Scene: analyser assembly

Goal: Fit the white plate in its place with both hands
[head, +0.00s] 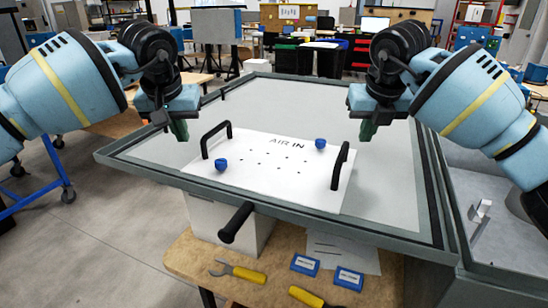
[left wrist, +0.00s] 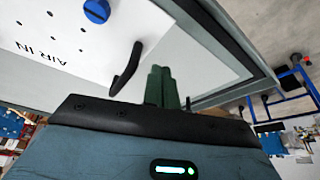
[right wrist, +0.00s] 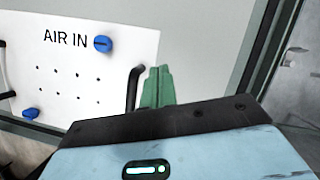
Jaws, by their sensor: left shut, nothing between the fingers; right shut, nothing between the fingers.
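The white plate (head: 262,185), marked AIR IN, lies on the grey framed panel (head: 290,105) near its front edge. It has a black left handle (head: 216,138), a black right handle (head: 341,166), two blue knobs and several small holes. My left gripper (head: 180,130) is shut and empty, above and left of the left handle; its green fingers also show in the left wrist view (left wrist: 162,84), beside a handle (left wrist: 128,68). My right gripper (head: 368,131) is shut and empty, beyond and right of the right handle; the right wrist view shows its fingers (right wrist: 158,86) beside that handle (right wrist: 135,88).
The panel behind the plate is clear.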

